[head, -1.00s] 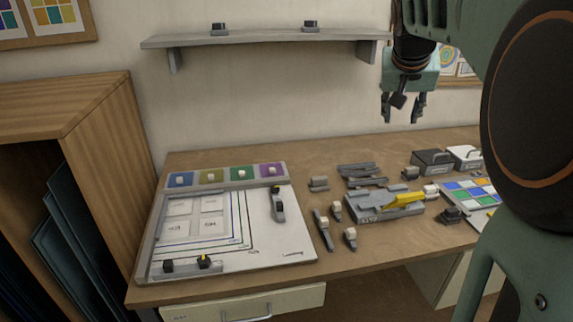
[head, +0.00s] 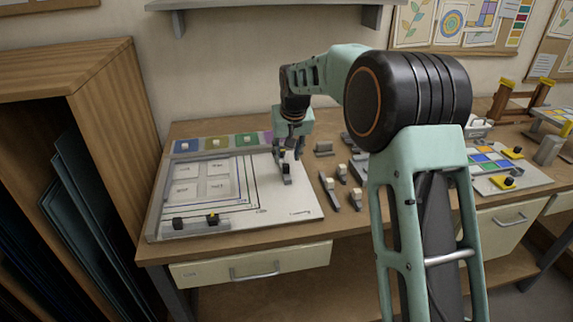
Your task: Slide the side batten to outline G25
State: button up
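The white layout board (head: 299,204) lies on the bench with nested coloured outlines. The outline labels are too small to read, so I cannot tell which is G25. The side batten (head: 287,178), a short grey piece with a black knob, lies on the board's right part, apart from the outlines. My gripper (head: 289,154) points down just above the knob, its fingers apart and looking open. I cannot tell whether they touch the knob. A second grey batten (head: 195,227) with black knobs and a yellow mark lies along the board's front edge.
Coloured squares (head: 214,146) with pale knobs line the board's back. Pale-headed tools (head: 329,190) lie right of the board. A wooden rack (head: 100,75) stands at the left, and a shelf (head: 270,4) hangs above. The board between the outlines and side batten is clear.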

aim_at(286, 165)
jog(key=x, duration=0.5)
jog(key=shift+w+f, duration=0.15)
jog(key=shift+f, duration=0.2)
jog(key=shift+c, duration=0.6)
grip_shut()
